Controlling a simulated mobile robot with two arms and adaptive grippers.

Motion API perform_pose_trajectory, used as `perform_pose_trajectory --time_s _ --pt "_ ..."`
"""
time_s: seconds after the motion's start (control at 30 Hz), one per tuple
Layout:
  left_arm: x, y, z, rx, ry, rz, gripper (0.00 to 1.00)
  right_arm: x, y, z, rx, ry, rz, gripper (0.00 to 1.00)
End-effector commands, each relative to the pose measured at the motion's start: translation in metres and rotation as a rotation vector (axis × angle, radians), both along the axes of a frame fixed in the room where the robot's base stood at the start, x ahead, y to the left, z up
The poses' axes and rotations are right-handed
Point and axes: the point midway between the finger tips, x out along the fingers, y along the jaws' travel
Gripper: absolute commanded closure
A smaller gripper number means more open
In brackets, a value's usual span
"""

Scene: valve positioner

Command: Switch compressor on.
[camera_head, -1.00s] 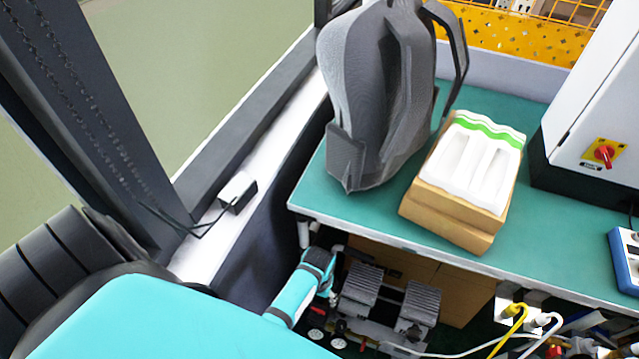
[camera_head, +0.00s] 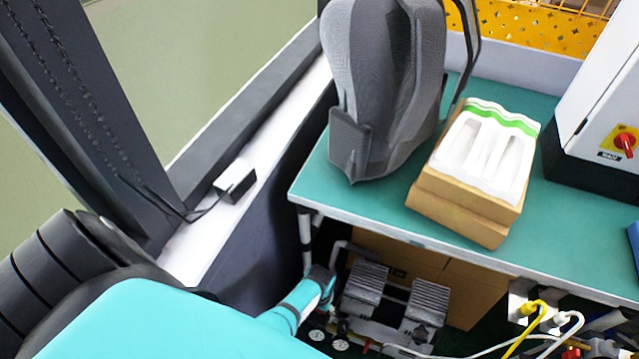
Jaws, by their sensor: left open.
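The compressor (camera_head: 395,300) stands under the green table, with two grey finned blocks on top and small round gauges (camera_head: 340,343) at its front left. Its lower part is cut off by the picture's bottom edge, and I cannot make out its switch. My left arm comes in from the lower left, and its teal wrist ends just left of the compressor. My left gripper (camera_head: 326,300) is small and mostly hidden there beside the gauges. It is open, and I see nothing held. I cannot tell whether it touches the compressor. My right gripper is out of view.
The table (camera_head: 350,213) overhangs the compressor, with a leg close to my wrist. A grey backpack (camera_head: 385,90) and a cardboard box (camera_head: 465,205) stand on it. A white cabinet with a red knob (camera_head: 625,142) is at right. Cables and plugs (camera_head: 540,315) crowd the lower right.

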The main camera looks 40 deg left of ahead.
Motion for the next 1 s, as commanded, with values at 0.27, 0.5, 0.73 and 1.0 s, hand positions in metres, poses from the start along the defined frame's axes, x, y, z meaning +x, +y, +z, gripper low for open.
perform_pose_trajectory --time_s 0.27,0.5,0.73,1.0 --pt "-0.0002 0.0001 0.0002 0.000 0.001 0.000 0.65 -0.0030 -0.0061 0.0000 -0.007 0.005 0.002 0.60" --pt "-0.0004 0.0004 0.0002 0.001 0.001 0.000 0.91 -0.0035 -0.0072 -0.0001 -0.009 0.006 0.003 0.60" --pt "-0.0004 0.0010 0.0007 0.002 0.001 -0.027 0.92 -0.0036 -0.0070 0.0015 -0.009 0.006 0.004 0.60" --pt "-0.0009 0.0014 0.0015 0.002 0.003 -0.170 0.92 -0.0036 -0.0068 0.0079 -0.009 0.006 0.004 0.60"
